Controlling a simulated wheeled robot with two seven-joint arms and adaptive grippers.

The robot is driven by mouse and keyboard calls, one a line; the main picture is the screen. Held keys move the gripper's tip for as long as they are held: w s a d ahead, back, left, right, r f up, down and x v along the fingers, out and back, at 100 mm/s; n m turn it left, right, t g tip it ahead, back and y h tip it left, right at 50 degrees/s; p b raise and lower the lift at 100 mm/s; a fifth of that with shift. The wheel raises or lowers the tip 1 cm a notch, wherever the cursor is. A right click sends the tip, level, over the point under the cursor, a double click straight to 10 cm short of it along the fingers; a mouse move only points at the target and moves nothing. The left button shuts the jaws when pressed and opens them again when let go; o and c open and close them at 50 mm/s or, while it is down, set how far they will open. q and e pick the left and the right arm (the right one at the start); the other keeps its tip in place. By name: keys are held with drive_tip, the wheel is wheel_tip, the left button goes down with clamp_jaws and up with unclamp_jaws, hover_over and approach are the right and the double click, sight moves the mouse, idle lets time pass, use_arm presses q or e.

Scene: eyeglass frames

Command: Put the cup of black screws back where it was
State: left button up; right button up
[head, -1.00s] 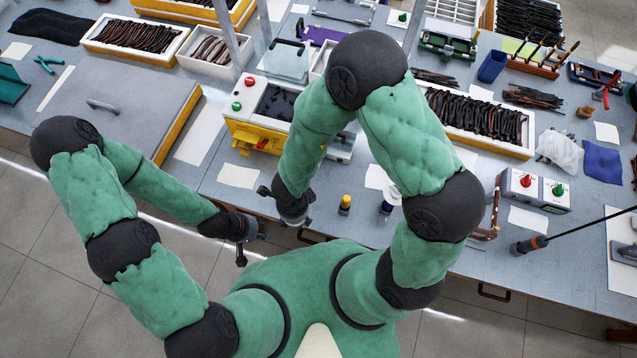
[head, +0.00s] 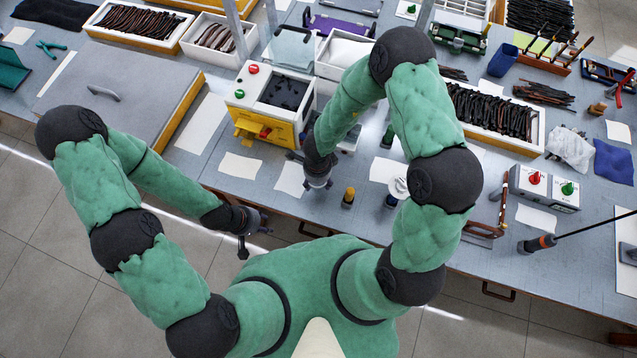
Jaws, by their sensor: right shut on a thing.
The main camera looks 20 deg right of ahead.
drive_tip(key=shift+w+d+f, duration=0.15)
drive_tip(key=shift+w+f, duration=0.05)
drive_tip(key=shift+f, duration=0.1)
wheel_tip(320, 180, down, 3)
drive_tip(key=shift+w+f+b, duration=0.15)
drive_tip(key=shift+f+b, duration=0.05)
drive_tip(key=shift+b, duration=0.75)
drive_tip(key=shift+r, duration=0.1)
drive_tip(key=o, duration=1.3)
drive_tip(key=shift+f, duration=0.2)
drive_tip(key=shift+o, duration=0.2)
